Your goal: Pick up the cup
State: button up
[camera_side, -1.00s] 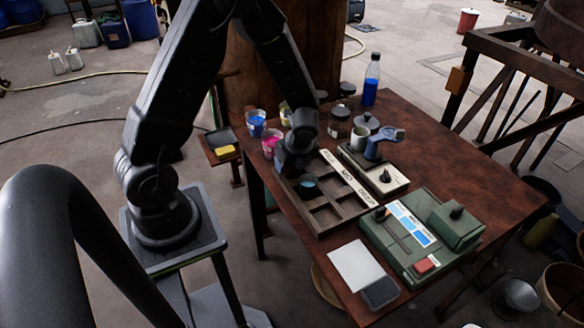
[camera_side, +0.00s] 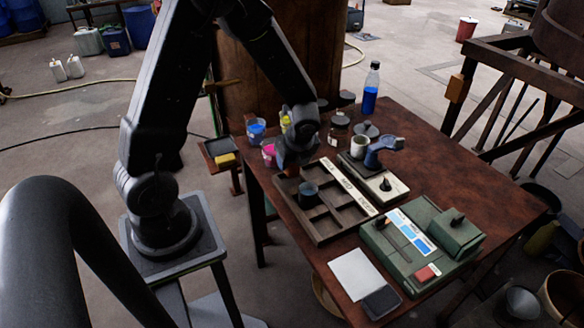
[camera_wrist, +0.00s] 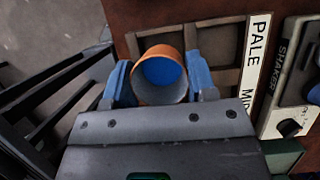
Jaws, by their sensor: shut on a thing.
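The cup (camera_wrist: 165,76), with an orange outer wall and blue inside, sits between the two blue fingertips of my gripper (camera_wrist: 160,82) in the wrist view. The fingers touch it on both sides and its mouth faces the camera. In the side view my gripper (camera_side: 296,157) is over the far left end of the wooden tray (camera_side: 340,225). The held cup is mostly hidden there; only a small brownish-orange patch shows at the gripper's lower end. A separate dark cup (camera_side: 308,194) stands in a tray compartment, apart from the gripper.
Cups of blue (camera_side: 256,130) and pink (camera_side: 268,152) stand at the table's left edge. A shaker (camera_side: 380,180) with a pale cup (camera_side: 359,147), a green machine (camera_side: 420,240) and a blue bottle (camera_side: 371,90) stand to the right. The table's right side is clear.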

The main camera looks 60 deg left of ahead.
jog(key=s+a+r, duration=0.7)
jog(key=s, duration=0.1)
jog(key=w+a+r+n, duration=0.2)
jog(key=w+a, duration=0.1)
jog(key=w, duration=0.5)
jog(key=w+d+r+n+g, duration=0.1)
jog(key=w+d+n, duration=0.15)
jog(key=w, duration=0.65)
jog(key=w+d+r+n+g, duration=0.1)
jog(key=w+d+n, duration=0.15)
jog(key=w, duration=0.55)
jog(key=w+d+n+g+h, duration=0.1)
jog(key=w+d+n, duration=0.1)
jog(key=w+d, duration=0.55)
jog(key=shift+s+a+f+t+h, duration=0.25)
jog(key=shift+s+f+t+h, duration=0.35)
jog(key=shift+t+h, duration=2.1)
jog(key=shift+s+a+f+t+h, duration=0.2)
jog(key=shift+s+f+t+h, duration=0.4)
jog(key=shift+t+h, duration=2.05)
jog(key=shift+s+a+f+t+h, duration=0.25)
jog(key=shift+s+f+t+h, duration=0.35)
jog(key=shift+t+h, duration=2.1)
